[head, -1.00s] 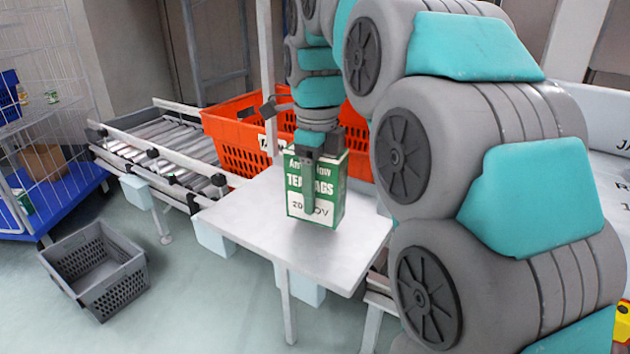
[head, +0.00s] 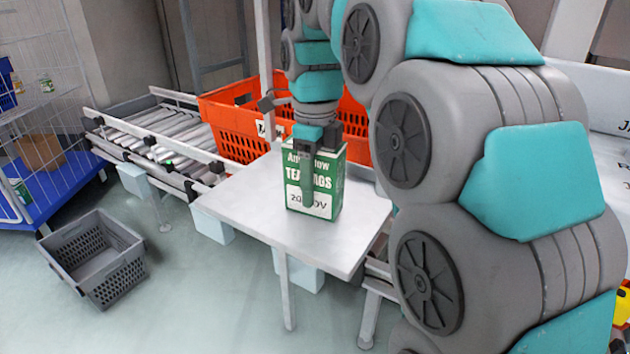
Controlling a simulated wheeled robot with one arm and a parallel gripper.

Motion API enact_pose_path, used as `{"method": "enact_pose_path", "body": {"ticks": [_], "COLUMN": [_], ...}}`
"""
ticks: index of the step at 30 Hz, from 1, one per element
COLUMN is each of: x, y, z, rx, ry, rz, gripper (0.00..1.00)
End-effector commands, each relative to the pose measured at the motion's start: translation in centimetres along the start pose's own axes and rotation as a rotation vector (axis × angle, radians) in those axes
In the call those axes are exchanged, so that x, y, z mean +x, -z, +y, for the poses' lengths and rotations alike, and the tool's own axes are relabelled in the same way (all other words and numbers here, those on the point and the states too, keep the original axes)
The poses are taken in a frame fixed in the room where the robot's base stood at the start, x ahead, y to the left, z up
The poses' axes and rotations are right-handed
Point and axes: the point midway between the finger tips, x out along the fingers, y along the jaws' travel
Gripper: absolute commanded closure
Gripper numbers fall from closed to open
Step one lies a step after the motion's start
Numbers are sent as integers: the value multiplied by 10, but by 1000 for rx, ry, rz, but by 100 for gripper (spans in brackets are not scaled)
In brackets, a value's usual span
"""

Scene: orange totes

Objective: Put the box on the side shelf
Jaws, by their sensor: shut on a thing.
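A green and white tea bags box (head: 326,190) stands upright at the white side shelf (head: 245,210). Its base looks to be on the shelf top or just above it; I cannot tell which. My gripper (head: 308,185) points down over the box and is shut on it, with one dark green finger across the front face. The other finger is hidden behind the box.
An orange tote (head: 240,128) stands on the roller conveyor (head: 165,135) behind the shelf. A grey crate (head: 95,258) sits on the floor at left. A wire cage cart with a blue base (head: 70,185) stands at far left. Shelf top left of the box is clear.

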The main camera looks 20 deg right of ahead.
Motion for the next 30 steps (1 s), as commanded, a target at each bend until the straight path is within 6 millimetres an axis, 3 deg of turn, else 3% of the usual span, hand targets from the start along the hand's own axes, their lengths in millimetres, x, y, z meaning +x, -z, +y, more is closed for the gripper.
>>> {"method": "enact_pose_path", "body": {"ticks": [8, 9, 17, 30], "x": [5, 5, 5, 0], "y": [0, 0, 0, 0], "z": [0, 0, 0, -1], "rx": [0, 0, 0, 1], "ry": [1, 1, 1, 3], "rz": [0, 0, -1, -2], "gripper": [100, 37, 8, 5]}}
